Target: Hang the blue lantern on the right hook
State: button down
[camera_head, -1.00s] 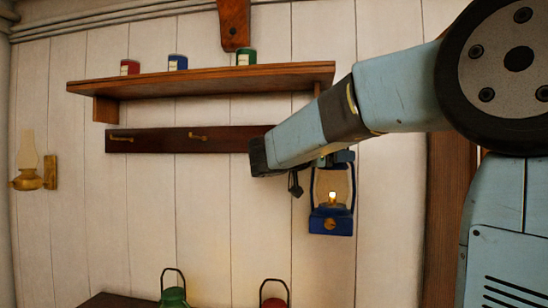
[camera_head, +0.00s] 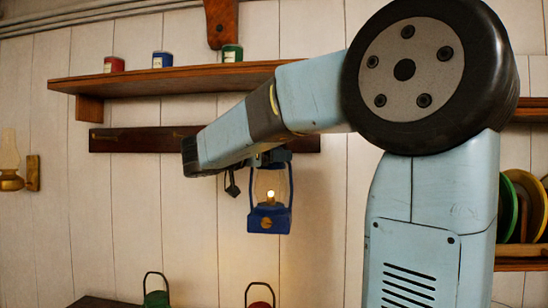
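The gripper appears shut on that bail, though my forearm partly covers the grip. The dark wooden hook rail (camera_head: 130,140) runs along the wall behind my arm. A brass hook shows on its left part, and a second hook (camera_head: 178,134) shows just above my forearm. The rail's right part is mostly covered by my arm, and the right hook is hidden. The lantern hangs lower in the picture than the rail.
A wooden shelf (camera_head: 180,80) above the rail holds a red tin (camera_head: 114,64), a blue tin (camera_head: 161,60) and a green tin (camera_head: 232,53). A green lantern (camera_head: 157,299) and a red lantern (camera_head: 260,304) stand below. A brass wall lamp (camera_head: 12,180) is at left, plates (camera_head: 524,205) at right.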

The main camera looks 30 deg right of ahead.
jog(key=shift+a, duration=0.15)
jog(key=shift+w, duration=0.1)
jog(key=shift+w+d, duration=0.5)
jog(key=shift+w, duration=0.2)
jog(key=w+d+f, duration=0.1)
jog(key=w+d, duration=0.3)
jog(key=w, duration=0.2)
jog(key=shift+w+d+f, duration=0.2)
jog(key=shift+w+f, duration=0.1)
jog(key=shift+f, duration=0.05)
dwell(1.0)
jog(key=shift+f, duration=0.1)
dwell(0.7)
grip_release()
